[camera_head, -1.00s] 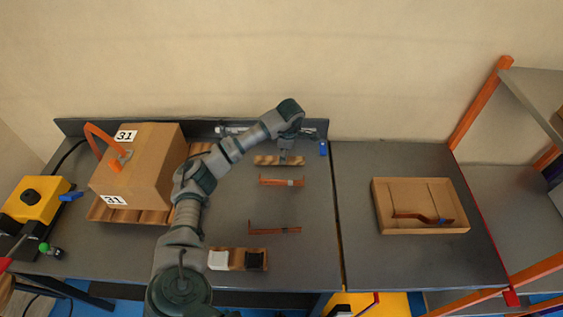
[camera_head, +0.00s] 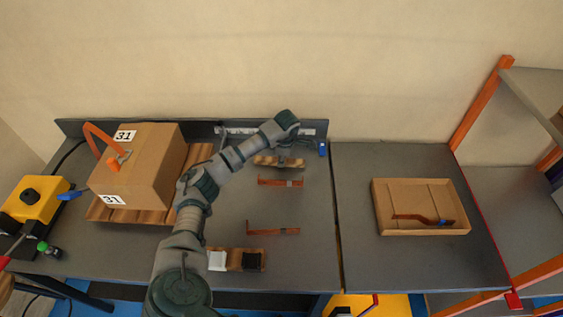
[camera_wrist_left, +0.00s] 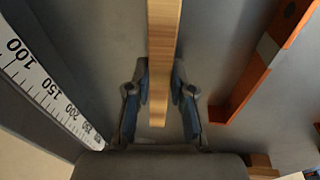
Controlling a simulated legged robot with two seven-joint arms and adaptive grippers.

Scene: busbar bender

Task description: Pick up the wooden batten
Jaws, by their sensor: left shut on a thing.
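The wooden batten (camera_head: 263,160) lies near the back of the dark table in the head view. In the left wrist view it is a light wooden strip (camera_wrist_left: 164,45) running between the fingers. My left gripper (camera_head: 286,161) is over the batten from above and shut on it, with one finger on each side. The wrist view shows its two dark fingers (camera_wrist_left: 160,82) flanking the strip. The batten's right part is partly covered by the gripper in the head view. My right gripper is not in view.
A ruler strip (camera_head: 250,131) runs behind the batten. Copper bars (camera_head: 268,182) and (camera_head: 262,231) lie in front. A cardboard box (camera_head: 150,165) stands left on wooden slats. A tray (camera_head: 380,215) with a bent bar is on the right. A yellow device (camera_head: 40,205) is far left.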

